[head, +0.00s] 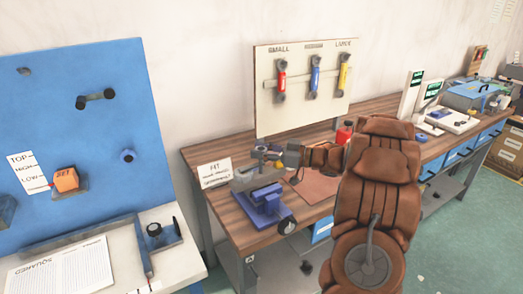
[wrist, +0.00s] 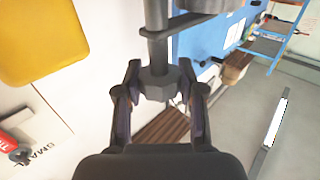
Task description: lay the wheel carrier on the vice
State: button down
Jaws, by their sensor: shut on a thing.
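My gripper (wrist: 160,84) is shut on a dark grey part with a block-like base and a long rod, seemingly the wheel carrier (wrist: 157,28). A flat plate juts from the rod to the right. In the head view my gripper (head: 277,155) is above the left end of the wooden bench, and the held part is small and hard to make out there. The blue vice (head: 264,203) stands on the bench's front left, below my gripper and apart from it. The vice is not clearly seen in the wrist view.
A tool board (head: 300,85) with red, blue and yellow wrenches stands behind the bench (head: 230,220). A white sign (head: 214,173) stands at the bench's left edge. A red bottle (head: 344,133) stands behind my arm. A blue panel (head: 80,110) rises at the left.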

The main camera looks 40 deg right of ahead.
jog(key=shift+f+b, duration=0.5)
jog(key=shift+f, duration=0.55)
jog(key=c, duration=0.6)
grip_release()
jog(key=shift+s, duration=0.1)
jog(key=v, duration=1.2)
